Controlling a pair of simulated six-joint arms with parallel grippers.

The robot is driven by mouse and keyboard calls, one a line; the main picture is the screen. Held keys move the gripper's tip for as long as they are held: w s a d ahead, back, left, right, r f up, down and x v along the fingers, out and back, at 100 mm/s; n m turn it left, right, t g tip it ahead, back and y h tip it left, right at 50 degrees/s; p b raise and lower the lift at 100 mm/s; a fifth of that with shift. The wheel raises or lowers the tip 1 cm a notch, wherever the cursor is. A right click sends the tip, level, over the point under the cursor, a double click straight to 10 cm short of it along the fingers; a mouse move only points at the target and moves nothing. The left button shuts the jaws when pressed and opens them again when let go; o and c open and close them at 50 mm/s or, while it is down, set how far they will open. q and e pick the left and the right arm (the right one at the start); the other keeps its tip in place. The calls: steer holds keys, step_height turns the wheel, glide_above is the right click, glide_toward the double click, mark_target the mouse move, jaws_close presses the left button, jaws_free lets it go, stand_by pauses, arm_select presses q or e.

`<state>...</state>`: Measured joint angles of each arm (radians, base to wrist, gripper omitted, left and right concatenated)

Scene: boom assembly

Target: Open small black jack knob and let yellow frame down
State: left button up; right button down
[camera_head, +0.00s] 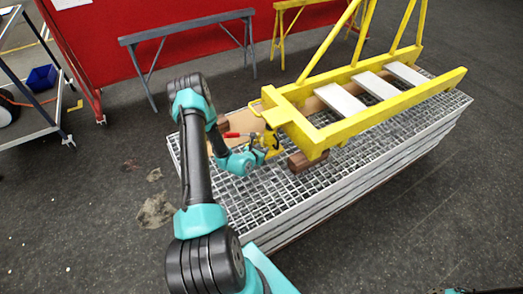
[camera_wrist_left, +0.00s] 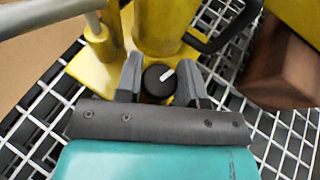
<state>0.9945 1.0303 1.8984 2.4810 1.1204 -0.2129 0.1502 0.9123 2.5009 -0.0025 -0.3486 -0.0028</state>
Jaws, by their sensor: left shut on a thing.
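The yellow frame (camera_head: 392,106) lies over the metal grating, with its near left end by the yellow jack (camera_wrist_left: 158,28). The small black jack knob (camera_wrist_left: 158,82) has a white mark and sits low on the jack in the left wrist view. My left gripper (camera_head: 266,152) is at the jack beside the frame's near end. In the wrist view its two fingers (camera_wrist_left: 159,68) stand on either side of the knob and are shut on it. The knob is too small to make out in the head view.
A brown wooden block (camera_head: 306,161) stands on the grating (camera_head: 295,205) under the frame's near corner; it also shows in the wrist view (camera_wrist_left: 283,68). A red handle (camera_head: 233,135) lies just left of the jack. Grey (camera_head: 190,32) and yellow trestles stand behind.

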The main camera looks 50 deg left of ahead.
arm_select(q)
steer(key=shift+n+g+y, duration=0.4)
steer(key=shift+n+y, duration=0.6)
steer(key=shift+y, duration=0.1)
steer(key=o, duration=0.9)
steer(key=v, duration=1.7)
steer(key=shift+s+d+r, duration=0.1)
steer(key=shift+r, duration=0.15)
